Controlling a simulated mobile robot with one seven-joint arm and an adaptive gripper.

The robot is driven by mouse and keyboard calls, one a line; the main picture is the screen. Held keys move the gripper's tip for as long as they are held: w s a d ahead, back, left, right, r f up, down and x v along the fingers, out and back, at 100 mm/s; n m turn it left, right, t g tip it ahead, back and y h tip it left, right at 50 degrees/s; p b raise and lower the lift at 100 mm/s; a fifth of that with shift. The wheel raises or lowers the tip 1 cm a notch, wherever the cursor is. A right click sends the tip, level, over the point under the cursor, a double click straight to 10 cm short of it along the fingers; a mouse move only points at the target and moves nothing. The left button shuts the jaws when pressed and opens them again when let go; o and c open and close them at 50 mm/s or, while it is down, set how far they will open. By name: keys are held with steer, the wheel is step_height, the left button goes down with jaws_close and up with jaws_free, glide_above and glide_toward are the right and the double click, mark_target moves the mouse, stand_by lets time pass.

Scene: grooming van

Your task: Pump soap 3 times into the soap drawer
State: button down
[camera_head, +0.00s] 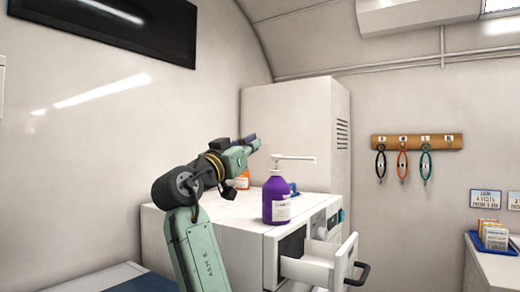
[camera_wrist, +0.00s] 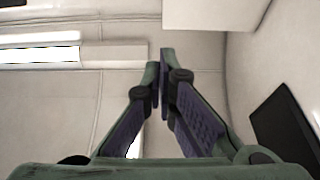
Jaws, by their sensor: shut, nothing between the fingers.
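A purple pump bottle (camera_head: 277,200) with a white pump head and a long white spout (camera_head: 296,158) stands upright near the front edge of the white machine top. The spout points right. The soap drawer (camera_head: 318,265) is pulled out from the machine's front, below and to the right of the bottle; its inside is only partly visible. My gripper (camera_head: 256,141) is above the machine top, left of the pump head and slightly higher in the picture, apart from it. In the wrist view my gripper (camera_wrist: 164,52) has its fingertips together with nothing between them.
An orange bottle (camera_head: 243,180) stands behind my gripper, and a blue object (camera_head: 293,188) sits behind the purple bottle. A tall white cabinet (camera_head: 295,130) rises behind. A dark handle (camera_head: 357,275) sticks out at the drawer's front. The machine top (camera_head: 225,205) is clear left of the bottle.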

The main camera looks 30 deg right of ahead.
steer(key=shift+s+d, duration=0.1)
steer(key=shift+s, duration=0.1)
steer(key=shift+r, duration=0.1)
steer(key=p+x, duration=0.5)
steer(key=x, duration=0.5)
step_height(320, 180, down, 4)
steer(key=shift+f, duration=0.1)
steer(key=shift+w, duration=0.1)
